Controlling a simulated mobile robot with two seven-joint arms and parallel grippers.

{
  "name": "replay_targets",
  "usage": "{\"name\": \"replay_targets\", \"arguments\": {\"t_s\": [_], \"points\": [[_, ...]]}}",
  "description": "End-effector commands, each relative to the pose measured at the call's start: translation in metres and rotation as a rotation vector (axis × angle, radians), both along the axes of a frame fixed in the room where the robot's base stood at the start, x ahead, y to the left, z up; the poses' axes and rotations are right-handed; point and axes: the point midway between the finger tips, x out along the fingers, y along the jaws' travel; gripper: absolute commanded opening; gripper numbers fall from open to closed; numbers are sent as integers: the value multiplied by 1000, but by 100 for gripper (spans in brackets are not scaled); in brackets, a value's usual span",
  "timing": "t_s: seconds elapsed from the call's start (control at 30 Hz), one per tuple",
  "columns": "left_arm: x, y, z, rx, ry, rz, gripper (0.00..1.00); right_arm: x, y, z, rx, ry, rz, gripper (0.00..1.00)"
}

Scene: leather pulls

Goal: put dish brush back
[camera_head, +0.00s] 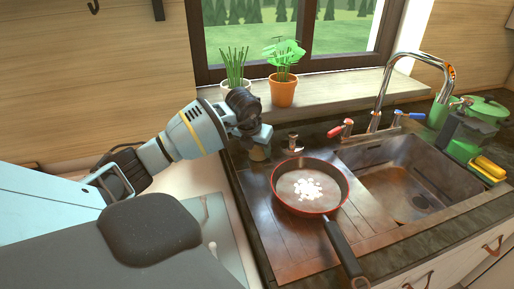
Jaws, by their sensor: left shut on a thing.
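My left gripper (257,136) is shut above the back left corner of the sink's drainboard, near the window sill. A small pale beige thing (258,153) shows just under its fingers; it looks like part of the dish brush, and the rest is hidden by the gripper. My right gripper is out of view.
A red-rimmed pan (302,205) with white foam lies on the drainboard (285,240), its handle towards the front. Two potted plants stand on the sill (335,88).

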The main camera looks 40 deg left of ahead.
Motion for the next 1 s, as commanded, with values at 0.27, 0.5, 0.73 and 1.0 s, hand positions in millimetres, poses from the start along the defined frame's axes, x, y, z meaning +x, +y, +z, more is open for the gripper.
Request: {"name": "replay_targets", "arguments": {"t_s": [0.27,0.5,0.73,1.0], "points": [[0,0,-1,1,-3,0,38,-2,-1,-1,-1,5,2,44],[0,0,-4,1,-2,0,67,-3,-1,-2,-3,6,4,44],[0,0,-4,1,-2,0,74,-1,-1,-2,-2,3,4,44],[-2,0,9,2,-5,-1,74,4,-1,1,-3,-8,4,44]]}}
